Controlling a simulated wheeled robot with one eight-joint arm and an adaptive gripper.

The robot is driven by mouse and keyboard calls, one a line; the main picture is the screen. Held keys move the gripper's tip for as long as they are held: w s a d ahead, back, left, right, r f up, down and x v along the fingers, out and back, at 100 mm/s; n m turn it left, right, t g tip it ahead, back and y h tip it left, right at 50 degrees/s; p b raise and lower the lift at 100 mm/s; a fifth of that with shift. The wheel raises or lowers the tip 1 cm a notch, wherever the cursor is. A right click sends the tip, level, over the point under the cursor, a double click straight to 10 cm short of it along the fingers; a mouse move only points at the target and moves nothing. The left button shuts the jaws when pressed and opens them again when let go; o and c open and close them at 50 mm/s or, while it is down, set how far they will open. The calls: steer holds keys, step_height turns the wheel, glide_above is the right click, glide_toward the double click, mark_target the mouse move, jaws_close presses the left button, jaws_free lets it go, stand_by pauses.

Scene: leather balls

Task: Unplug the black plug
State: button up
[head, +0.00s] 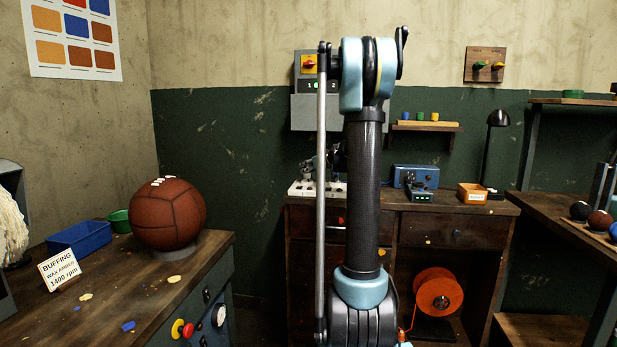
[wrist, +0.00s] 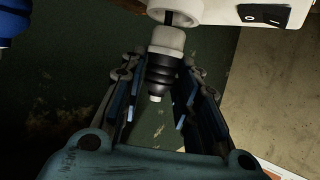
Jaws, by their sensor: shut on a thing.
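In the wrist view the black plug (wrist: 161,72) has a ribbed black body, a pale grey upper part and a small white tip. It lies between the two fingers of my gripper (wrist: 158,98), which is shut on it. Its upper end is right by a white power strip (wrist: 222,12) at the top of the picture. In the head view the strip (head: 303,188) stands on the back bench, partly hidden behind my arm. The plug cannot be made out there.
A blue plug (wrist: 14,22) is at the wrist view's left edge, and a black rocker switch (wrist: 264,14) is on the strip. On the bench are a blue device (head: 415,178), a small wooden box (head: 472,193) and a black lamp (head: 497,120). A leather ball (head: 168,214) sits on the left bench.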

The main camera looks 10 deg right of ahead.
step_height(320, 180, up, 7)
steer(key=shift+r, duration=0.1)
steer(key=shift+f, duration=0.6)
steer(key=shift+f, duration=0.2)
steer(key=shift+f, duration=0.4)
steer(key=shift+f, duration=0.35)
steer(key=shift+f, duration=0.3)
steer(key=shift+f, duration=0.1)
steer(key=shift+s, duration=0.1)
